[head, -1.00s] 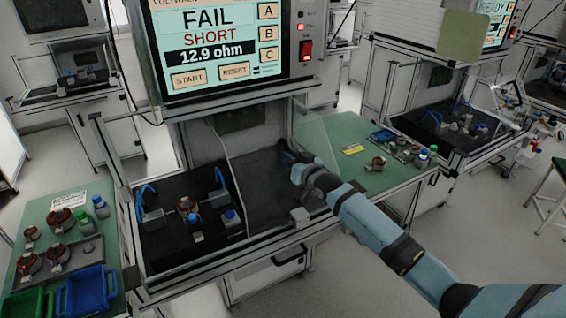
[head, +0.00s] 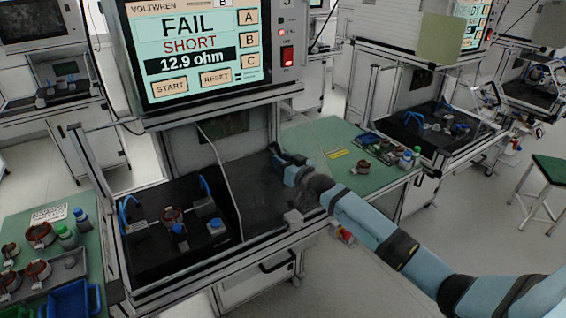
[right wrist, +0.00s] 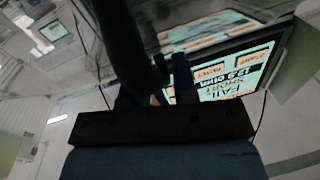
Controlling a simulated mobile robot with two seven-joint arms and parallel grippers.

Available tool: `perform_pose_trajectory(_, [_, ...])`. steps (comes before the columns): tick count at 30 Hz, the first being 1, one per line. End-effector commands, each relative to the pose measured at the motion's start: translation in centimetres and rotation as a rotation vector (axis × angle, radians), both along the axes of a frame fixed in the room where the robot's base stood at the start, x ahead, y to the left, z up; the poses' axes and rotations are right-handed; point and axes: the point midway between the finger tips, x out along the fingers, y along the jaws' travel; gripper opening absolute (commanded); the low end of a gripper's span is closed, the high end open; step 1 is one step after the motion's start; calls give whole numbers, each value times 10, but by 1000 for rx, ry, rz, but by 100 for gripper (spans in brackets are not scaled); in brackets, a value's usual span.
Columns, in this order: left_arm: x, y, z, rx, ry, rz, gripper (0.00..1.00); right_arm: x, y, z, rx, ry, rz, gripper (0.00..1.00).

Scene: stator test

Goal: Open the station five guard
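The station with the FAIL screen (head: 193,47) is in front of me in the head view, its dark open test bay (head: 265,190) below. The digit on its label is partly cut off, so I cannot read it surely. A clear panel with a pale edge (head: 226,175) divides the bay; I take it for the guard. My right gripper (head: 279,156) is at the back right of the bay, right of this panel. Its fingers are dark and small; I cannot tell their opening or contact. My left gripper is out of view.
A green side table (head: 325,140) with parts stands right of the bay. Another green table (head: 85,235) with stators, bottles and a blue bin (head: 75,300) is at left. A second station (head: 430,125) stands at right. Floor at right is open, with a green stool (head: 552,168).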

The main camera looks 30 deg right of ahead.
Motion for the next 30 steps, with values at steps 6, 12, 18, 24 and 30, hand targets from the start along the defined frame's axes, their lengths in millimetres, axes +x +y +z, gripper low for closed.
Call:
perform_pose_trajectory(6, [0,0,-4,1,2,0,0,-14,-2,-2,0,0,1,26])
perform_pose_trajectory(12, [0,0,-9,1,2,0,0,-55,-10,-3,-1,2,1,26])
perform_pose_trajectory(18, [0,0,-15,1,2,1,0,-98,-18,-3,-1,3,0,26])
perform_pose_trajectory(24, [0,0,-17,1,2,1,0,-126,-23,-1,0,1,0,26])
perform_pose_trajectory(30, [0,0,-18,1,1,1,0,-136,-25,0,0,1,0,26])
